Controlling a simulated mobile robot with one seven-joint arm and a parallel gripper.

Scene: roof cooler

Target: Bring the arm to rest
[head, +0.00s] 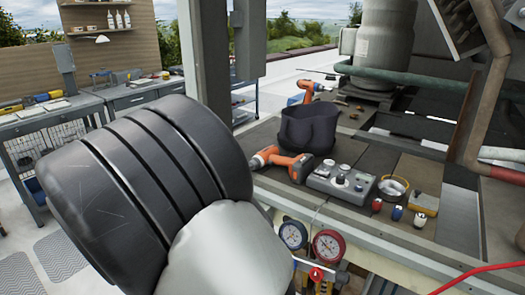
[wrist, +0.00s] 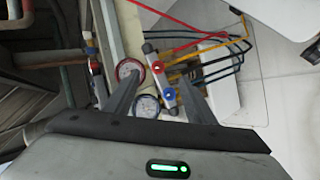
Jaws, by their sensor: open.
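My arm (head: 140,160) fills the left foreground of the head view, with its dark ribbed and pale links raised close to the camera. The head view does not show my fingers. In the wrist view my gripper (wrist: 158,82) is open, with its two grey fingers spread apart. A manifold with a red gauge (wrist: 130,70) and a white-faced gauge (wrist: 146,105) lies beyond and between the fingers. I see nothing held. The head view shows the same red gauge (head: 327,246) and a blue gauge (head: 293,234) at the bench's front edge.
On the right bench stand an orange drill (head: 283,163), a black bag (head: 308,128), a grey control box (head: 340,184) and a tape roll (head: 393,187). A tall grey cylinder (head: 382,45) and pipes rise behind. A workbench (head: 130,97) stands at the back left.

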